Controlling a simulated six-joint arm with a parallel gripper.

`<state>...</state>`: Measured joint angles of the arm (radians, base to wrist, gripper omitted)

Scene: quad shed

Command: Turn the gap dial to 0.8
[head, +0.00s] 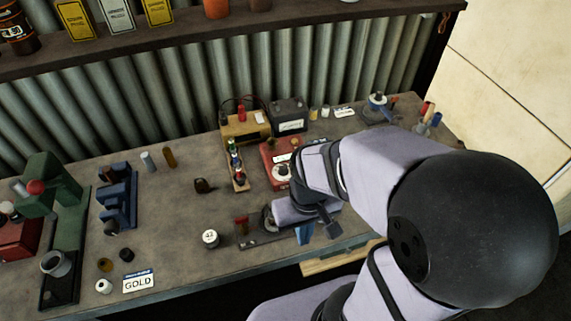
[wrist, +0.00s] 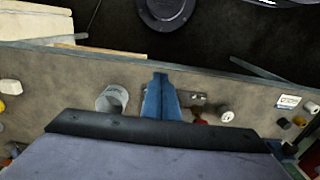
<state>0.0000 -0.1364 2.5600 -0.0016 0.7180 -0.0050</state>
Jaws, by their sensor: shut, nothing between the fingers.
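A red box (head: 270,152) stands at the middle of the bench and carries a round white dial (head: 281,173) with a dark centre, which may be the gap dial. Its markings are too small to read. My gripper (head: 304,234) is shut and empty, with its blue fingers near the bench's front edge, in front of the red box and apart from it. The blue fingers also show in the wrist view (wrist: 160,95). A dark plate (head: 250,241) lies left of the fingers; my arm hides part of this area.
In the wrist view a grey cylinder (wrist: 112,98) stands beside the fingers. A bottle rack (head: 238,180) stands left of the red box. A black battery (head: 289,116) stands behind.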

